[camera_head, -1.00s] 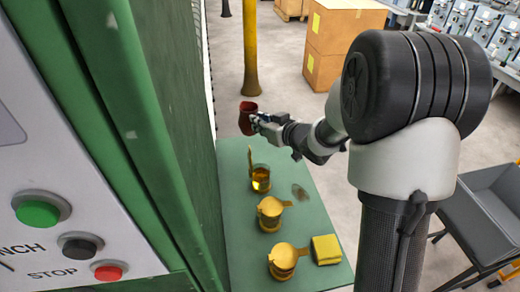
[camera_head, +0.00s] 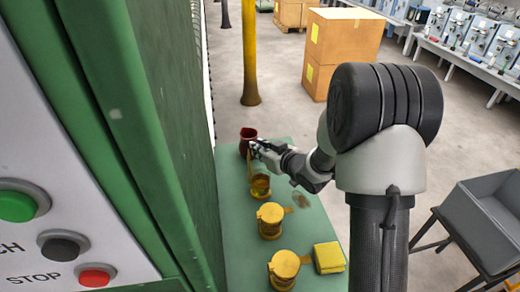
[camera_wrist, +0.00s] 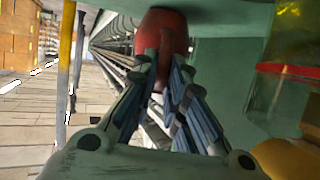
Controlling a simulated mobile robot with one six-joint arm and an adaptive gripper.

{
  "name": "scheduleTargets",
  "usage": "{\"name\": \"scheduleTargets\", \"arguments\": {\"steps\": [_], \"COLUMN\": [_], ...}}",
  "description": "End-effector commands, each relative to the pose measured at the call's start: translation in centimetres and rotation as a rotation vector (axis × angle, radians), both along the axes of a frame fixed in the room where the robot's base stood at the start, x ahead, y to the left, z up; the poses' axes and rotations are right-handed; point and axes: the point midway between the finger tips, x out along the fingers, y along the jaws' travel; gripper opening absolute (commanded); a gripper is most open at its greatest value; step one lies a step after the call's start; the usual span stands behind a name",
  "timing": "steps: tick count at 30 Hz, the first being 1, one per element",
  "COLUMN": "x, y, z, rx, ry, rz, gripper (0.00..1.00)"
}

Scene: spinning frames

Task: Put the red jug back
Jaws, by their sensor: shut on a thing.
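The red jug (camera_head: 247,137) is at the far end of the green table (camera_head: 231,236) in the head view. My gripper (camera_head: 254,148) is shut on it from the near right side. In the wrist view the red jug (camera_wrist: 162,32) shows between the fingertips of my gripper (camera_wrist: 163,78), which close on its handle. The jug looks about upright. I cannot tell whether its base touches the table.
A glass jug of amber liquid (camera_head: 260,186) stands close by the gripper. Two yellow-lidded jugs (camera_head: 270,220) (camera_head: 284,268) and a yellow sponge-like block (camera_head: 329,257) are nearer. The green machine (camera_head: 150,120) walls the left. A grey bin (camera_head: 485,215) stands right.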

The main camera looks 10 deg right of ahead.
Motion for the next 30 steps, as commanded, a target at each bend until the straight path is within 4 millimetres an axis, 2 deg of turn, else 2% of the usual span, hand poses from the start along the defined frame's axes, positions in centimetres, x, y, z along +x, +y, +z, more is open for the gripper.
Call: {"name": "scheduleTargets", "arguments": {"steps": [2,3,12,23,26,30], "x": [0.0,0.0,0.0,0.0,-1.0,-3.4], "y": [0.0,0.0,0.0,0.0,-0.5,-1.6], "z": [-0.3,-0.3,-0.3,0.1,0.6,1.7], "rx": [0.001,0.000,0.000,0.000,0.001,0.000], "ry": [-0.002,0.001,0.001,0.001,0.001,0.001], "rz": [0.000,0.000,0.000,0.000,-0.003,-0.004], "gripper": [0.00,0.14,0.32,0.32,0.32,0.32]}}
